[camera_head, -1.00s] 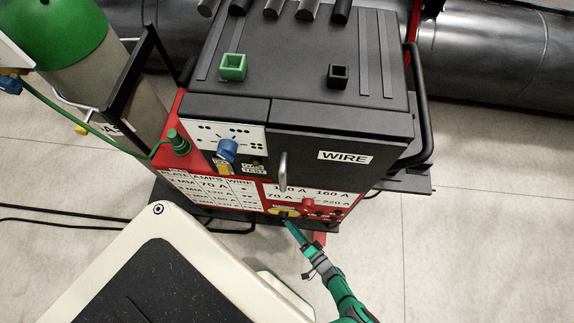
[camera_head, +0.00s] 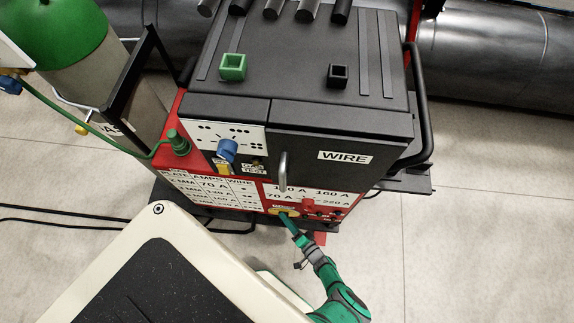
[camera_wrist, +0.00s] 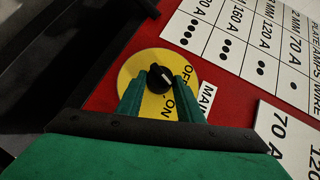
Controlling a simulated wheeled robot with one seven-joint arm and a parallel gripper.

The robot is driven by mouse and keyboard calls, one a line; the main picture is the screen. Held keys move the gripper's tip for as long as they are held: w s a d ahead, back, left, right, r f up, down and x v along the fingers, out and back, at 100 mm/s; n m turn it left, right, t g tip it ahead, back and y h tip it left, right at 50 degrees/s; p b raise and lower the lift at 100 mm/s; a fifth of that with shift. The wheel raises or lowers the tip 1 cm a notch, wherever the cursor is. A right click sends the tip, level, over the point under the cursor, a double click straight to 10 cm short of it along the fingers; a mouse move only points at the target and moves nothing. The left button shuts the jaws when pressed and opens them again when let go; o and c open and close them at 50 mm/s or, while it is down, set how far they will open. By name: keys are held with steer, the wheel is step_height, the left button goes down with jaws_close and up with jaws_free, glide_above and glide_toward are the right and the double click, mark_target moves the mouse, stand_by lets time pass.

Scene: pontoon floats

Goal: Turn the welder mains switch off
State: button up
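The welder mains switch is a black knob (camera_wrist: 159,78) on a yellow disc (camera_wrist: 131,72) marked OFF and ON, labelled MAIN at its edge. A pale mark shows on the knob. The disc also shows low on the welder's red front in the head view (camera_head: 276,211). My gripper's green fingers (camera_wrist: 160,88) stand one on each side of the knob, with their tips apart. A gap seems to show between knob and fingers; I cannot tell whether either touches. In the head view my gripper (camera_head: 288,219) reaches the disc and partly hides it.
The black welder cabinet (camera_head: 310,60) carries a WIRE door with a handle (camera_head: 283,172). A red knob (camera_head: 308,203) sits right of the mains switch. A blue knob (camera_head: 227,150) is higher up. A green-topped gas cylinder (camera_head: 60,25) stands left. Floor at right is clear.

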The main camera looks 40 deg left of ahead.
steer(key=shift+r+n+h, duration=0.1)
steer(key=shift+n+h, duration=0.2)
steer(key=shift+h, duration=0.1)
steer(key=n+h, duration=0.1)
steer(key=h, duration=0.1)
steer(key=n+t+h, duration=0.1)
steer(key=shift+s+a+r+n+h, duration=0.15)
steer(key=shift+a+r+n+h, duration=0.15)
steer(key=shift+r+h, duration=0.1)
steer(key=shift+s+a+r+n+t+h, duration=0.15)
steer(key=shift+n+t+h, duration=0.25)
steer(key=shift+h, duration=0.3)
steer(key=shift+w+a+n+t+h, duration=0.1)
steer(key=shift+n+t+h, duration=0.2)
steer(key=shift+n+h, duration=0.3)
steer(key=shift+s+h, duration=0.1)
steer(key=shift+h, duration=0.3)
steer(key=shift+s+a+n+t+h, duration=0.2)
steer(key=shift+a+n+t+h, duration=0.1)
steer(key=shift+n+t+h, duration=0.55)
steer(key=o, duration=1.1)
steer(key=shift+c, duration=0.2)
